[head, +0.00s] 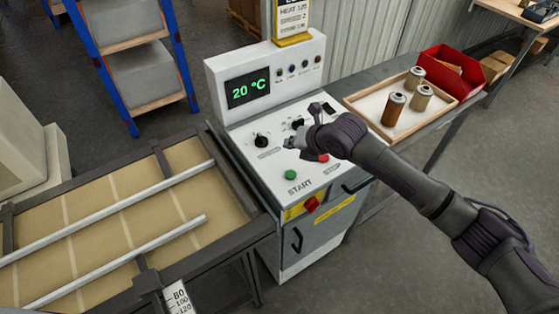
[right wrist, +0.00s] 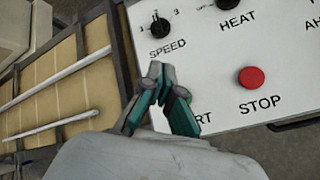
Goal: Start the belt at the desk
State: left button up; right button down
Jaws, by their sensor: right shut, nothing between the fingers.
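The white control desk (head: 255,155) stands beside the belt (head: 100,205). A green START button (head: 291,175) sits on its sloped top near the front edge. A red STOP button (head: 323,158) is to its right, partly behind my right gripper; it also shows clearly in the right wrist view (right wrist: 251,77). My right gripper (head: 289,143) is shut and empty above the panel, behind the START button in the head view.
The display (head: 247,88) reads 20 °C. A red knob (head: 311,204) is on the desk's front. A wooden tray (head: 373,118) with three cartridges and a red bin (head: 452,72) stand to the right. Two pale rails (head: 110,216) lie over the belt.

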jog(key=s+d, duration=0.1)
jog(key=s, duration=0.1)
jog(key=b, duration=0.6)
send_over(293, 175)
notch_tip(293, 175, down, 7)
jog(key=shift+f, duration=0.1)
jog(key=shift+f+b, duration=0.5)
jog(key=shift+f, duration=0.05)
pick_arm(q)
notch_tip(293, 175, down, 7)
jog(key=shift+s+d, duration=0.25)
jog(key=shift+d, duration=0.1)
pick_arm(e)
jog(key=shift+f, duration=0.15)
pick_arm(q)
jog(key=shift+a+f, duration=0.1)
jog(key=shift+f, duration=0.05)
pick_arm(e)
jog(key=shift+f, duration=0.3)
